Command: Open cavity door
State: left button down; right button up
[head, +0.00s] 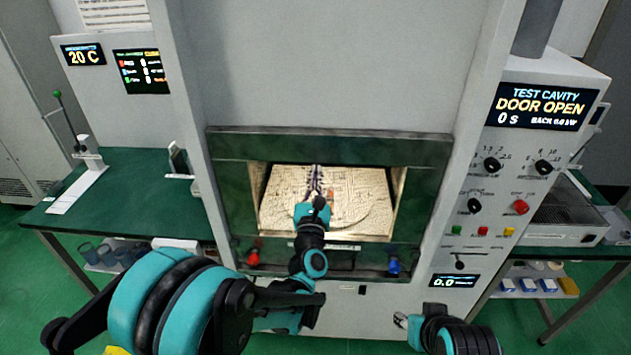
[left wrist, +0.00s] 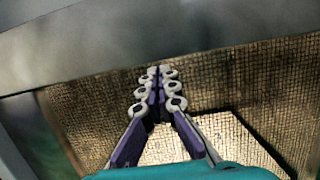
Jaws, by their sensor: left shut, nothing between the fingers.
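The test cavity (head: 275,190) stands open and lit inside, framed by a dark green front. A green panel (head: 370,148) spans the top of the opening; I cannot tell whether it is the raised door or fixed frame. The display (head: 541,106) reads "TEST CAVITY DOOR OPEN". My left gripper (head: 316,180) is shut and empty at the mouth of the cavity, before its bright interior. In the left wrist view its fingertips (left wrist: 160,72) meet, with a grid-patterned surface (left wrist: 262,85) behind them. My right gripper (head: 402,320) shows only slightly at the bottom; its fingers are unclear.
Red (head: 253,258) and blue (head: 393,266) knobs sit below the opening. The control panel (head: 505,190) with knobs and buttons is on the right. A green bench (head: 120,205) with a white stand is on the left, and a tray unit (head: 560,215) is on the right.

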pick_arm(q)
jog(key=shift+r, duration=0.1)
notch_tip(320, 180, up, 48)
jog(key=p, duration=2.9)
